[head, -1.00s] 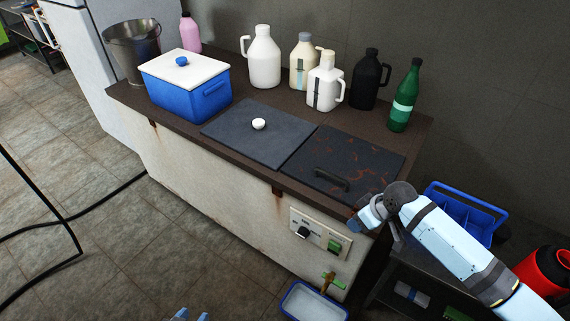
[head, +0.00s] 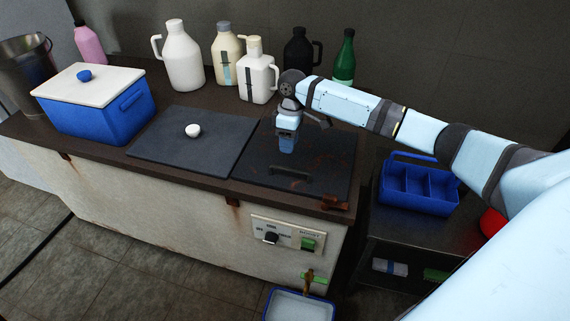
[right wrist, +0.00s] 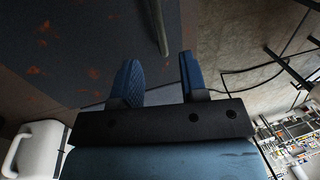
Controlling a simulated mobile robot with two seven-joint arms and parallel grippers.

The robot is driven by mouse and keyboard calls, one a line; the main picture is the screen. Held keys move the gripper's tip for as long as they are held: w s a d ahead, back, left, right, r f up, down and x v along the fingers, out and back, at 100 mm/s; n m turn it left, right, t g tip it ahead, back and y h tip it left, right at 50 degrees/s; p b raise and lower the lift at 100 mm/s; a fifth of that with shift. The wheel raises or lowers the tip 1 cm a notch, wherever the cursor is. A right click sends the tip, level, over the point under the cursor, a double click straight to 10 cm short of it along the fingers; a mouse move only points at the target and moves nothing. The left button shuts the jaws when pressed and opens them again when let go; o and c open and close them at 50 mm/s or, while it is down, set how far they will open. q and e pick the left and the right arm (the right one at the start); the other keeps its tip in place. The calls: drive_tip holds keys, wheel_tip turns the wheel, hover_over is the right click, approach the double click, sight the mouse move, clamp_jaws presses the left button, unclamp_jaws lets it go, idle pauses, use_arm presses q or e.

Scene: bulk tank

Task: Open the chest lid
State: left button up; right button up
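The long cream chest (head: 140,205) has a dark top with two flat lids. The right lid (head: 325,155) is dark with rusty patches and lies closed, with a black bar handle (head: 290,178) near its front edge. The left lid (head: 170,150) is plain dark with a white knob (head: 193,131), also closed. My right gripper (head: 286,146) points down over the right lid, just behind the handle. In the right wrist view its two blue fingers (right wrist: 160,75) are apart and empty, with the bar handle (right wrist: 161,28) ahead between them, not gripped. My left gripper is out of view.
A blue box with a white lid (head: 92,85) stands on the chest's left end. Several jugs and bottles, including a white jug (head: 184,60) and a green bottle (head: 344,62), line the back. A blue caddy (head: 410,192) stands on a dark side table at right.

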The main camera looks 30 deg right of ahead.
drive_tip(key=f, duration=0.5)
drive_tip(key=s+a+f, duration=0.1)
drive_tip(key=f, duration=0.1)
drive_tip(key=shift+a+f+b, duration=0.1)
drive_tip(key=shift+f+b, duration=0.15)
drive_tip(key=shift+b, duration=0.05)
clamp_jaws()
